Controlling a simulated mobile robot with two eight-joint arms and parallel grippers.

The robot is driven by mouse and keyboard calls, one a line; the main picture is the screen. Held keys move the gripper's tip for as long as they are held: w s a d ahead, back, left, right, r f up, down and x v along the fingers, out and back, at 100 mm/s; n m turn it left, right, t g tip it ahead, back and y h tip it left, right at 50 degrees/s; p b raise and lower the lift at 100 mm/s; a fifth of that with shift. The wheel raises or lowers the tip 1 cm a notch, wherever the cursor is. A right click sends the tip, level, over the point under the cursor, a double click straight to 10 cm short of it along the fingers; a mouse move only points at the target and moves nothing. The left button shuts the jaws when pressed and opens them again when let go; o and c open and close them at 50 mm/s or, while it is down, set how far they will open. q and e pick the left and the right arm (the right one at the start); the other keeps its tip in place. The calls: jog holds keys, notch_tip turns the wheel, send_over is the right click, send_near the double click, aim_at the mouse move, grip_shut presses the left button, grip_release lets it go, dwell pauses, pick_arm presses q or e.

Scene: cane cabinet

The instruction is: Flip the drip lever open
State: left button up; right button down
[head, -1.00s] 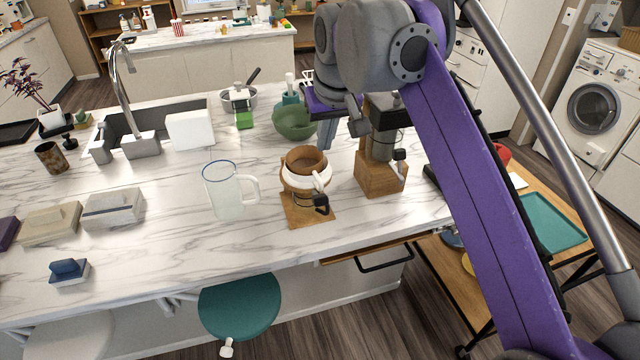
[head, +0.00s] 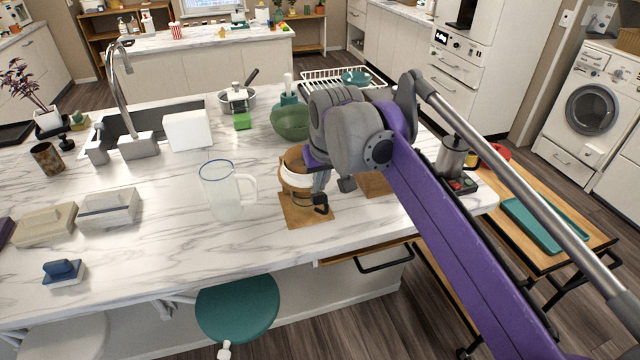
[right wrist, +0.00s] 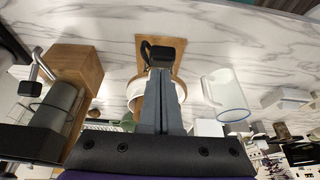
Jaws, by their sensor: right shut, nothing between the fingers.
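The coffee dripper (head: 294,180) is a wood-and-white vessel on a wooden base (head: 298,214), standing on the marble counter. A black drip lever (head: 321,205) sticks out low on its near side. It also shows in the right wrist view (right wrist: 163,52), just beyond the fingertips. My right gripper (head: 319,190) is shut and empty, pointing down right by the lever; in the right wrist view the closed fingers (right wrist: 160,75) end at the black lever. I cannot tell whether they touch it. The gripper and arm partly hide the dripper. My left gripper is out of view.
A glass pitcher (head: 226,190) stands left of the dripper. A wooden-based device, mostly hidden behind my arm in the head view, shows in the right wrist view (right wrist: 75,75). The counter in front is clear.

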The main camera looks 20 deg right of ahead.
aim_at(321, 197)
jog(key=shift+f, duration=0.2)
jog(key=shift+s+f+t, duration=0.15)
jog(key=shift+s+t, duration=0.15)
jog(key=shift+t, duration=0.1)
jog(key=shift+f, duration=0.15)
jog(key=shift+s+f+t+b, duration=0.7)
jog(key=shift+t+b, duration=0.1)
jog(key=shift+t, duration=0.3)
jog(key=f+t+b, duration=0.1)
jog(key=f+t, duration=0.1)
jog(key=t, duration=0.1)
jog(key=s+f+t+b, duration=0.1)
jog(key=f+t+b, duration=0.1)
jog(key=f, duration=0.1)
jog(key=shift+s+t, duration=0.15)
jog(key=shift+t, duration=0.25)
